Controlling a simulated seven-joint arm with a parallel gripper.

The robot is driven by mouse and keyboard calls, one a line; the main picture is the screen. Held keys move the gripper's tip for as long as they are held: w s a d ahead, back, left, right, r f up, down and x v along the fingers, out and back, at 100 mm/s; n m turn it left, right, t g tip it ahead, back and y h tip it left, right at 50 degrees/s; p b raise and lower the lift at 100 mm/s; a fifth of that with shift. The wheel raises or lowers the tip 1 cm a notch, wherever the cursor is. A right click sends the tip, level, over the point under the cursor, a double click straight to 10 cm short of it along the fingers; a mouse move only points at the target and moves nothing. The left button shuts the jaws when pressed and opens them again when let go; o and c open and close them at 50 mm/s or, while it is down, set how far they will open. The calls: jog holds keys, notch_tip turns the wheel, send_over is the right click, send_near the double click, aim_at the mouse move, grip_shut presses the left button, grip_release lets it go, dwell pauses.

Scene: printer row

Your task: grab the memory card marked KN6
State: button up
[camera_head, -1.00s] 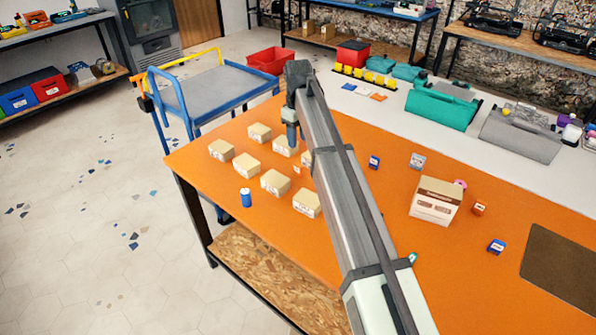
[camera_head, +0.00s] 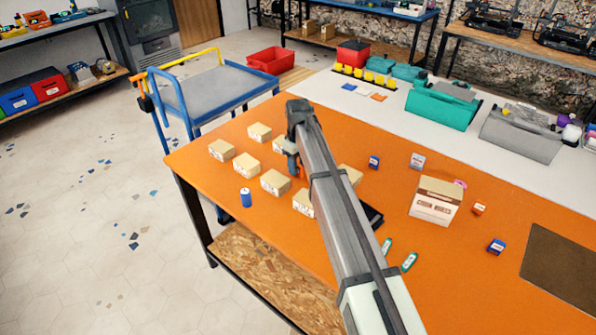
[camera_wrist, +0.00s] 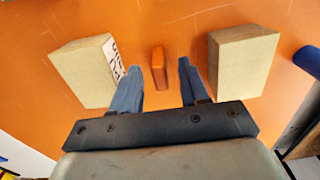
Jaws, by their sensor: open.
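No KN6 marking can be read in either view. In the wrist view a small orange piece (camera_wrist: 158,68) shows between the fingertips of my open gripper (camera_wrist: 159,75), with gaps on both sides. Its face carries no visible mark. In the head view my gripper (camera_head: 292,162) is low among the tan boxes, and the orange piece (camera_head: 301,171) is partly hidden by it. Other small card-like pieces lie to the right: a blue one (camera_head: 374,162), a pale one (camera_head: 417,161), an orange one (camera_head: 479,208) and another blue one (camera_head: 496,246). Their labels are too small to read.
Tan boxes flank the gripper, one on the left (camera_wrist: 85,72) and one on the right (camera_wrist: 243,62). Several more stand nearby. A blue cylinder (camera_head: 246,197) is on the orange table (camera_head: 445,265). A larger carton (camera_head: 436,203) stands right; green pieces (camera_head: 409,262) lie near my arm.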

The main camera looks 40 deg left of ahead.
jog(key=shift+f, duration=0.95)
jog(key=shift+c, duration=0.3)
grip_shut()
